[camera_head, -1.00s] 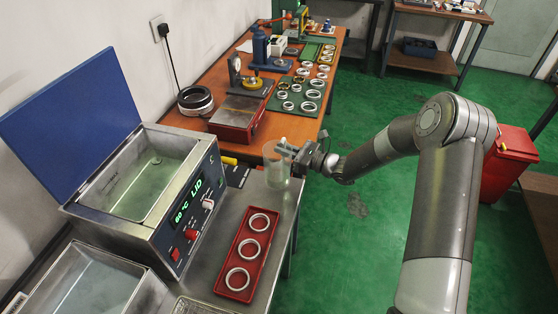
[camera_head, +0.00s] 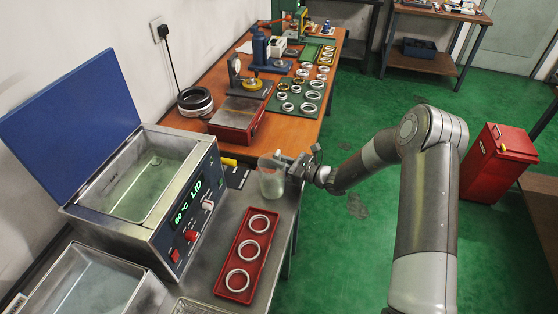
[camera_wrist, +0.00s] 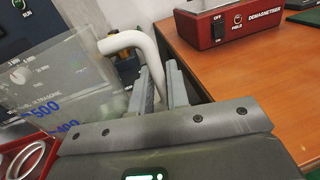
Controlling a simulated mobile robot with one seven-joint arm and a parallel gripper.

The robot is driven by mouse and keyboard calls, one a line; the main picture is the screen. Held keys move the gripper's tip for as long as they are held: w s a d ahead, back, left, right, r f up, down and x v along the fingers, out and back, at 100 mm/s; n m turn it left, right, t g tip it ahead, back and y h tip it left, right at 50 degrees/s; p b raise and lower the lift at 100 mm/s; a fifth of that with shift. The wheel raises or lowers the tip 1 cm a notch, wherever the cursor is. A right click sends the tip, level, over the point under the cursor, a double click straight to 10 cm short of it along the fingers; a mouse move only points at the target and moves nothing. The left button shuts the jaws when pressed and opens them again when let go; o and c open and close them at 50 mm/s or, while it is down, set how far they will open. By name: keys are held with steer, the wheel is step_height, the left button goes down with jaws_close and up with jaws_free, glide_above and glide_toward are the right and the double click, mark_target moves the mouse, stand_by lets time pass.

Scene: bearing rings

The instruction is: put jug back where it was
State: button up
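The jug (camera_head: 271,180) is a clear, translucent beaker with blue volume marks and a white handle. In the head view it is at the right end of the steel bench, beside the cleaner's front corner; I cannot tell whether its base touches the bench. My gripper (camera_head: 293,167) is to its right, shut on the handle. In the wrist view the jug's clear wall (camera_wrist: 70,95) fills the left side. Its white bent handle (camera_wrist: 135,42) runs down to my fingers (camera_wrist: 163,85), which hide its lower part.
The ultrasonic cleaner (camera_head: 168,232) has its blue lid (camera_head: 75,115) open and liquid inside. A red tray (camera_head: 234,276) with three rings lies in front of it. A second steel basin (camera_head: 95,290) is at lower left. A red demagnetiser (camera_head: 236,122) sits on the wooden bench behind.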

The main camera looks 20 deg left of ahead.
steer(key=o, duration=0.3)
steer(key=shift+o, duration=0.2)
steer(key=shift+r, duration=0.15)
steer(key=s+d, duration=0.2)
steer(key=d, duration=0.9)
steer(key=shift+s+d, duration=0.2)
steer(key=shift+d, duration=0.2)
steer(key=s+d+r+n+g+h, duration=0.3)
steer(key=s+r+n+h, duration=0.1)
steer(key=s+r+n, duration=0.25)
steer(key=s+d+r+n+g+h, duration=0.2)
steer(key=s+r+n+h, duration=0.1)
steer(key=s+r+n, duration=0.4)
steer(key=s+d+r+n+t+h, duration=0.3)
steer(key=s+d+r+h, duration=0.2)
steer(key=s+d, duration=0.3)
steer(key=s+d+r+n+t+h, duration=0.4)
steer(key=s+d+r+h, duration=0.1)
steer(key=s+d+r, duration=0.3)
steer(key=shift+s+d+r+h, duration=0.3)
steer(key=shift+s+d, duration=0.3)
steer(key=shift+d, duration=0.25)
